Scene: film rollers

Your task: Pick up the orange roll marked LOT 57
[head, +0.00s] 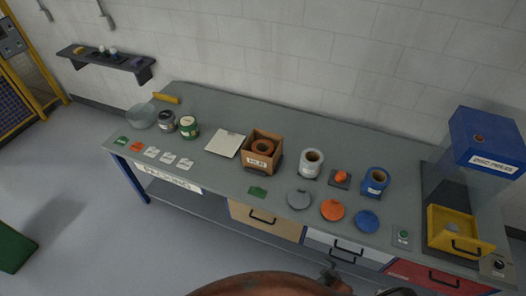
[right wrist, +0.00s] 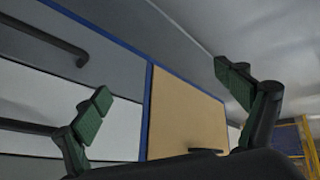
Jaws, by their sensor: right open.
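An orange-brown roll (head: 262,147) sits inside an open brown box (head: 258,163) on the workbench. The box has a small white label, too small to read. A small bright orange item (head: 341,177) rests on a dark square pad to the right. I cannot read LOT 57 on any of them. In the right wrist view my right gripper (right wrist: 165,93) is open, with its green-padded fingers wide apart and nothing between them. It is in front of the bench drawers, apart from the rolls. Part of it shows at the bottom edge of the head view. My left gripper is not in view.
A white roll (head: 311,163) and a blue roll (head: 375,181) stand on the bench. Grey, orange and blue discs (head: 332,210) lie along the front. Tins (head: 189,127) stand at the left.

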